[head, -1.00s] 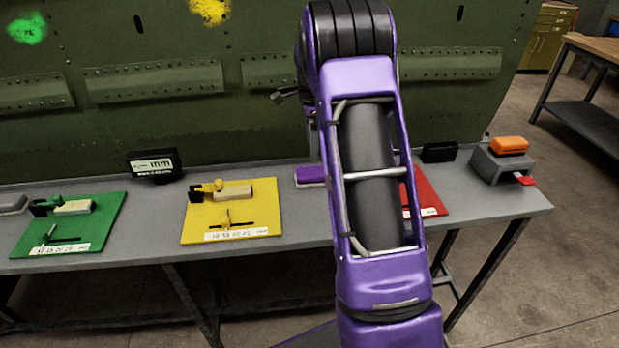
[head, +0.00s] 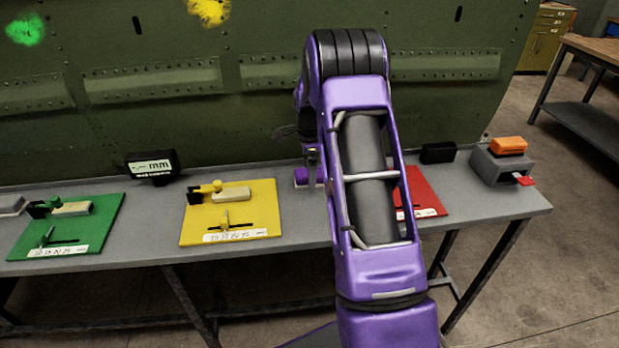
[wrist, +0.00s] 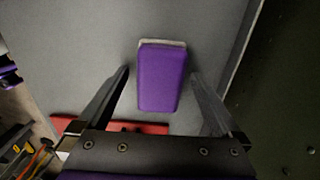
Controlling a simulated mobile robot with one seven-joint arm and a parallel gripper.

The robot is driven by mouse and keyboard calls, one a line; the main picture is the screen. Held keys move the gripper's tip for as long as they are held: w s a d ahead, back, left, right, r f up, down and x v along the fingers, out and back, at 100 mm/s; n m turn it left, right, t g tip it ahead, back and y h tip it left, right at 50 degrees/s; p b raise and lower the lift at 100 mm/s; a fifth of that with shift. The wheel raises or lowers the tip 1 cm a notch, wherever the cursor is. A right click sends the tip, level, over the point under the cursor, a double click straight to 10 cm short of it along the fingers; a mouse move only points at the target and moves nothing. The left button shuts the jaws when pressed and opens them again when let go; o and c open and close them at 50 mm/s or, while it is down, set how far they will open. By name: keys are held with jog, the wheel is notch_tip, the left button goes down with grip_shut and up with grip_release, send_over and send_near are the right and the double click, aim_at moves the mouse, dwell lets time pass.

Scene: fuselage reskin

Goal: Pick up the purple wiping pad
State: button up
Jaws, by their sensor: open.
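The purple wiping pad (wrist: 162,78) lies on the grey bench top in the wrist view, a rounded block with a pale edge at its far end. My gripper (wrist: 160,75) is open above it, with one finger on each side of the pad and a gap on both sides. In the head view a small part of the pad (head: 301,177) shows on the bench, left of my arm. My gripper there (head: 312,160) is mostly hidden behind my purple arm.
The yellow board (head: 262,215) and green board (head: 100,225) lie to the left. A red board (head: 425,195) is partly hidden by my arm. A grey box (head: 487,168) with an orange block (head: 508,145) stands at the right end. The green riveted panel (head: 240,120) rises behind the bench.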

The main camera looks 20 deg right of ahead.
jog(key=c, duration=1.4)
jog(key=shift+r, duration=0.1)
notch_tip(320, 180, up, 10)
jog(key=shift+f, duration=0.1)
jog(key=o, duration=0.7)
jog(key=c, duration=0.5)
